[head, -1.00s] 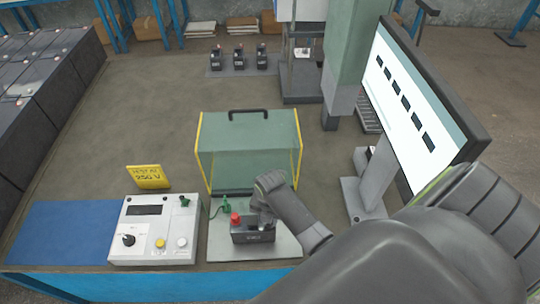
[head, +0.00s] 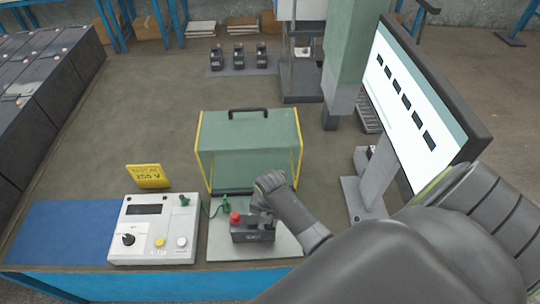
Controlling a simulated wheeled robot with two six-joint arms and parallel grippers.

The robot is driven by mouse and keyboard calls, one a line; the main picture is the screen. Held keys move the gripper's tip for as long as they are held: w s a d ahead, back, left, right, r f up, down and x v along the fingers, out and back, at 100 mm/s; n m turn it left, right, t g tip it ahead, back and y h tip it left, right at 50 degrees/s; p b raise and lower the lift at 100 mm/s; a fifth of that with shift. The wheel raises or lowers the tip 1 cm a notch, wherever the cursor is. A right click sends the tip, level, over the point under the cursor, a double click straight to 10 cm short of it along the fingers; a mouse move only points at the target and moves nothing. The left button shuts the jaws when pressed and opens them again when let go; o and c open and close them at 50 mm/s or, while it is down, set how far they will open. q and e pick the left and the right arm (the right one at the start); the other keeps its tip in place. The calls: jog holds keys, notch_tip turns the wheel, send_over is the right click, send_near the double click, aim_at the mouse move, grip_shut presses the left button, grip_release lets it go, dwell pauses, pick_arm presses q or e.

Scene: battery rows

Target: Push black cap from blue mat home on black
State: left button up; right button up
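A small dark battery (head: 250,234) sits on a light grey plate (head: 285,245) at the front of the bench. A red cap (head: 234,217) stands on its left terminal. My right gripper (head: 264,212) reaches in from the right, pointing down over the battery's right terminal. Its fingers and wrist hide that terminal, so I cannot make out a black cap there or whether the fingers are shut on one. The blue mat (head: 60,232) at the front left looks bare. My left gripper is not in view.
A green clip (head: 225,202) on a lead lies close left of the battery. A white tester (head: 155,235) and a yellow sign (head: 148,176) stand left. A clear yellow-edged guard (head: 248,150) stands behind. A monitor (head: 415,105) stands right. Several batteries stand at the back.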

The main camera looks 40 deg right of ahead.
jog(key=shift+f, duration=0.1)
jog(key=o, duration=1.5)
jog(key=shift+r, duration=3.55)
